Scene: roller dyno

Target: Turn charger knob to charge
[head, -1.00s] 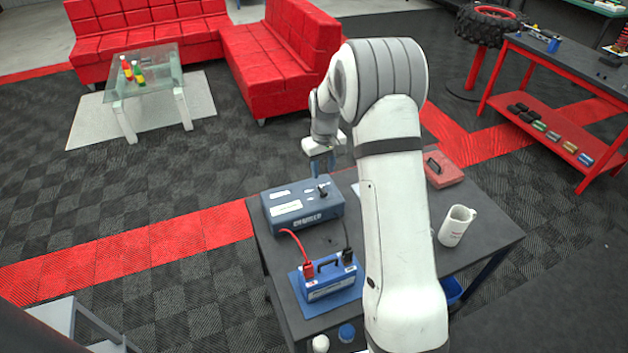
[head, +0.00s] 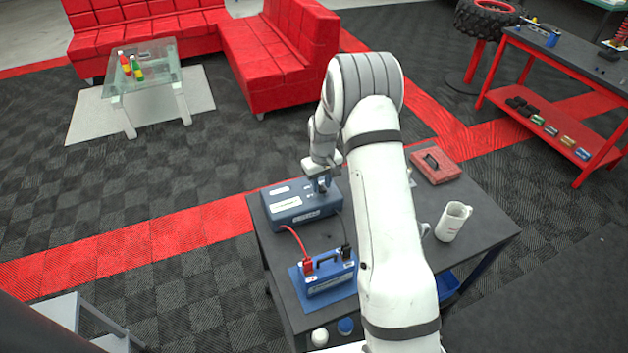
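The charger (head: 300,203) is a blue-grey box with white labels at the far left of the dark table. Its black knob showed at the right of its top a second ago and is now hidden by my gripper (head: 322,186). My gripper points down over that right end of the charger, at or just above the knob. I cannot tell whether it touches or grips the knob. A blue battery (head: 328,274) with a black handle stands on a blue mat in front of the charger. A red clamp (head: 307,265) and a black clamp (head: 346,252) sit on it.
A white mug (head: 453,222) and a red case (head: 436,167) stand on the table (head: 480,238) right of my arm. A white cap and a blue cap (head: 345,326) lie at the near edge. A red cable (head: 296,238) runs from charger to battery.

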